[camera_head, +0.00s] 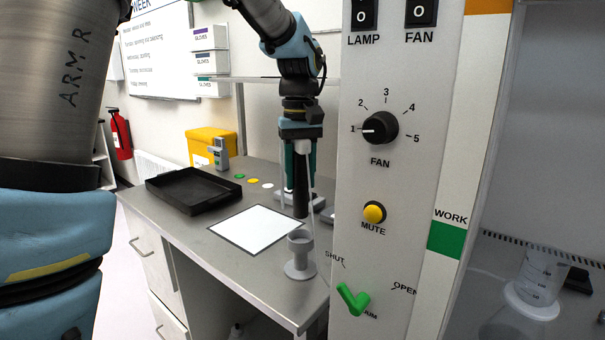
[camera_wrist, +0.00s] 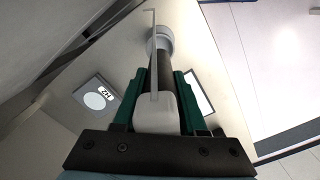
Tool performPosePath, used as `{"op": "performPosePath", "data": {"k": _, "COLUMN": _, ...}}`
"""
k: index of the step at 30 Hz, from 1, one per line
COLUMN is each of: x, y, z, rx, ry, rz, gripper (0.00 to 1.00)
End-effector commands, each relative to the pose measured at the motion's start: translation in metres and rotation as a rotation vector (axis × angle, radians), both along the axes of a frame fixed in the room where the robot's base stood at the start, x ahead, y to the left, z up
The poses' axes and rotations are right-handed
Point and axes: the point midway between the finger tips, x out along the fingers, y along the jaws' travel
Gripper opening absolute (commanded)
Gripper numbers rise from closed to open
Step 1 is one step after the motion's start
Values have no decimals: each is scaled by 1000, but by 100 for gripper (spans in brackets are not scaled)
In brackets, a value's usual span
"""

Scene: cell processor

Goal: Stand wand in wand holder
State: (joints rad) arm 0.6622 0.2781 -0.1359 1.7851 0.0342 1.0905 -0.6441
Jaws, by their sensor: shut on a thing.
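My gripper (camera_head: 299,158) is shut on the wand, its green fingers (camera_wrist: 160,95) on either side of the wand's pale body (camera_wrist: 157,112). The wand's dark lower part (camera_head: 300,198) points down, roughly upright. A thin pale strip runs along it. The grey wand holder (camera_head: 299,262), a cup on a stem and round foot, stands on the bench near its front edge. In the head view the wand's lower end shows just above the holder's cup. In the wrist view the cup (camera_wrist: 160,36) appears beyond the dark part, nearly in line; the exact gap is unclear.
A white mat with a dark border (camera_head: 256,231) lies left of the holder. A black tray (camera_head: 192,190), a yellow bin (camera_head: 203,143) and coloured discs are farther back. A balance (camera_wrist: 97,100) stands nearby. A cabinet panel (camera_head: 390,200) rises close on the right.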

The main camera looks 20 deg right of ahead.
Motion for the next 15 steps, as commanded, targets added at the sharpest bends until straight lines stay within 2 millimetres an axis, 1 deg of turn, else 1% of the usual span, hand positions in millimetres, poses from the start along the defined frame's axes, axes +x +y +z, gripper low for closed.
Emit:
{"op": "performPosePath", "data": {"k": 7, "x": -1, "y": 0, "z": 2, "rx": 0, "ry": -1, "rz": -14, "gripper": 0}}
{"op": "performPosePath", "data": {"k": 15, "x": -1, "y": 1, "z": -24, "rx": 1, "ry": 0, "rz": -15, "gripper": 0}}
